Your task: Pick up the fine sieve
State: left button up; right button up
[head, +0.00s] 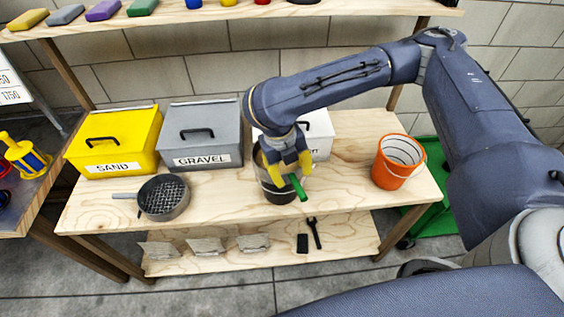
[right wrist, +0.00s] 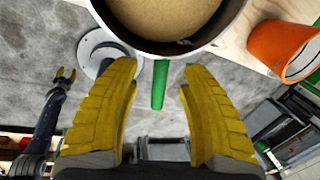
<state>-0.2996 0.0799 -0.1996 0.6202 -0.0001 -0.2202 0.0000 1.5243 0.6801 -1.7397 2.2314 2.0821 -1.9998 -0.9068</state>
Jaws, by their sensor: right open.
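A round dark-rimmed vessel (head: 278,194) with a green handle (head: 298,187) stands near the front edge of the wooden bench, partly hidden by my right gripper (head: 289,170). In the right wrist view its rim (right wrist: 170,47) encloses a tan surface; I cannot tell whether this is fine mesh or sand. The green handle (right wrist: 160,85) lies between the yellow fingers of my right gripper (right wrist: 160,70), which are apart with gaps on both sides. A grey sieve (head: 164,197) with coarse mesh sits at left. My left gripper (right wrist: 64,76) appears small and open in the right wrist view.
A yellow SAND bin (head: 115,145), a grey GRAVEL bin (head: 203,150) and a white bin (head: 320,135) line the back. An orange bucket (head: 393,172) stands at right. The lower shelf (head: 345,240) holds dark tools. Bench space left of the orange bucket is clear.

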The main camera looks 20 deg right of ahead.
aim_at(293, 177)
jog(key=shift+d+f, duration=0.25)
jog(key=shift+f, duration=0.65)
jog(key=shift+d+f, duration=0.2)
jog(key=shift+f, duration=0.7)
jog(key=shift+o, duration=0.2)
grip_shut()
